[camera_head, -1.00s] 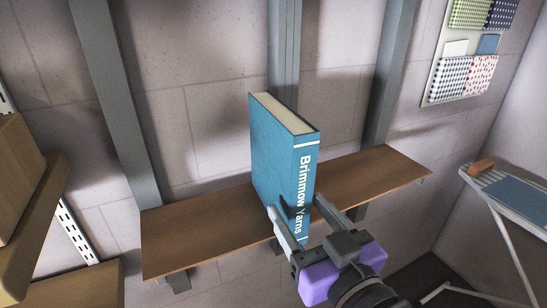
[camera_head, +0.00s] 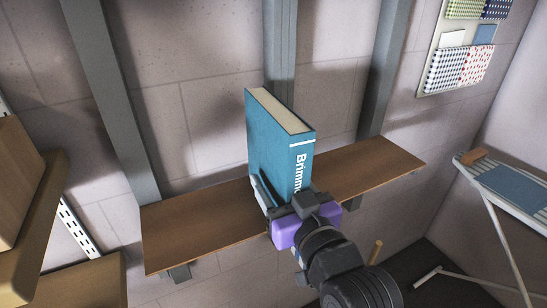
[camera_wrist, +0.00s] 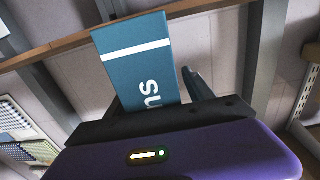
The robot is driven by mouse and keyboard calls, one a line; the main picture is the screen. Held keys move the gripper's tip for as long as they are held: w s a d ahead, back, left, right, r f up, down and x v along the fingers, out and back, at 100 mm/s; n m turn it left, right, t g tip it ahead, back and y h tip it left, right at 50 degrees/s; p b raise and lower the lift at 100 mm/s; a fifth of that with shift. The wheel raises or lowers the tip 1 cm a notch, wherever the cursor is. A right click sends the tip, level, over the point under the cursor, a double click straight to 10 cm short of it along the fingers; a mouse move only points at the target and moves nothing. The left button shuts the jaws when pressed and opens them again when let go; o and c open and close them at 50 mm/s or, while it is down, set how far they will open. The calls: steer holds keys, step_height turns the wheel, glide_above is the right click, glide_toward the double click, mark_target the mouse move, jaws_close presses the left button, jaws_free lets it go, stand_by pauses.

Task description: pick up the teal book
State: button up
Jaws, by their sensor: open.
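The teal book (camera_head: 271,145) stands upright on a brown wooden shelf (camera_head: 200,225), its lettered spine facing my arm. In the wrist view the lower spine of the book (camera_wrist: 139,65) shows, with a white band and the letters "ns". My gripper (camera_head: 282,192) is open at the book's spine end, one finger along the left cover. The right finger is hidden behind the book and gripper body in the head view. In the wrist view the book lies between the fingers; whether they touch it I cannot tell.
Grey metal uprights (camera_head: 112,100) stand against the wall behind the shelf. An ironing board (camera_head: 510,190) is at the right. A fabric sample board (camera_head: 462,50) hangs at upper right. Wooden shelving (camera_head: 30,220) is at the left. The shelf is bare on both sides of the book.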

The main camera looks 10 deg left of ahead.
jaws_close()
stand_by(1.2)
